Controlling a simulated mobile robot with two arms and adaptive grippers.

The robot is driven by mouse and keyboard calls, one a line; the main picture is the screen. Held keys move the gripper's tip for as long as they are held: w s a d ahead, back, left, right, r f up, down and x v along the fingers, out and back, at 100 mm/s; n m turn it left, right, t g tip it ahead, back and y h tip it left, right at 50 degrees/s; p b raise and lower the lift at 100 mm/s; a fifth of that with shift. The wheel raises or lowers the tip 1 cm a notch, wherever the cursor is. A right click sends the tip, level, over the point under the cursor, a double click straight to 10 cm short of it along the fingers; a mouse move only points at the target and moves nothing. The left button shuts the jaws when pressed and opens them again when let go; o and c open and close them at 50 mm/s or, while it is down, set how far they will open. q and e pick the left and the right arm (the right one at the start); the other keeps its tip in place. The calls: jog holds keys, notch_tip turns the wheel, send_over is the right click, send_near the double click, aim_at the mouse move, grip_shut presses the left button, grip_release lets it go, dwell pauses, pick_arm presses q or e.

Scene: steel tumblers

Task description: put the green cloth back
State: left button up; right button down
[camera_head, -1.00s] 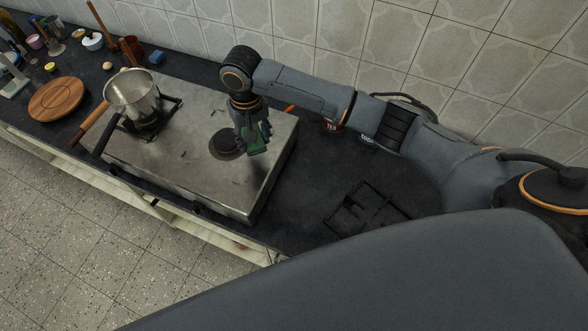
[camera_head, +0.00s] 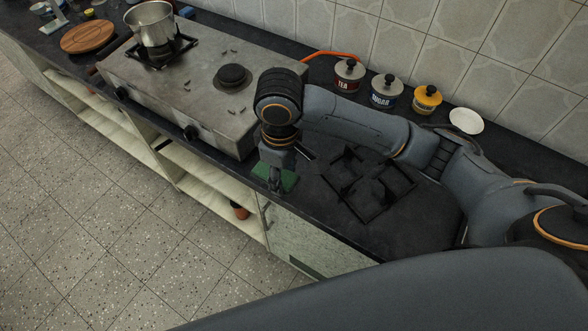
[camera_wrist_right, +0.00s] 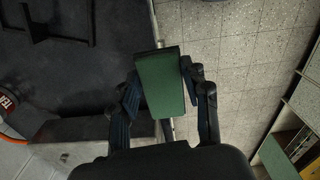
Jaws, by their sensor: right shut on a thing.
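The green cloth (camera_head: 289,180) is at the counter's front edge, just right of the stove. My right gripper (camera_head: 276,184) is shut on it and points down there. In the right wrist view the cloth (camera_wrist_right: 162,82) is a flat, folded-looking piece between the two fingers of the right gripper (camera_wrist_right: 160,95). It overlaps the line between the dark counter and the floor below. I cannot tell whether it touches the counter. A thin pale bar (camera_wrist_right: 159,43) shows at the edge beside it. My left gripper is not in view.
The steel stove (camera_head: 190,85) carries a pot (camera_head: 151,22). A black pan grate (camera_head: 368,183) lies on the counter right of the gripper. Tea (camera_head: 348,75), sugar (camera_head: 386,91) and yellow (camera_head: 427,100) jars stand along the wall. Open shelves (camera_head: 205,185) are below the counter.

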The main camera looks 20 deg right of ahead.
jog(key=w+d+f, duration=0.1)
jog(key=w+f, duration=0.1)
jog(key=w+d+f, duration=0.2)
jog(key=w, duration=0.1)
jog(key=w+d+f, duration=0.2)
jog(key=w+f, duration=0.1)
jog(key=shift+d+p, duration=0.1)
jog(key=shift+p, duration=0.3)
jog(key=shift+w+d+f, duration=0.25)
jog(key=shift+w+f, duration=0.1)
jog(key=shift+f, duration=0.25)
notch_tip(320, 180, down, 2)
jog(key=shift+d+f+p, duration=0.1)
jog(key=shift+p, duration=0.35)
jog(key=shift+f, duration=0.5)
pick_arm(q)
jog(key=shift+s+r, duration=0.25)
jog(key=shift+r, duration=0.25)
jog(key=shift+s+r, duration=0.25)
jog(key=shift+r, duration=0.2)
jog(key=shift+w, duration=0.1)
pick_arm(e)
jog(key=c, duration=0.6)
grip_release()
jog(key=shift+f, duration=0.1)
jog(key=shift+c, duration=0.2)
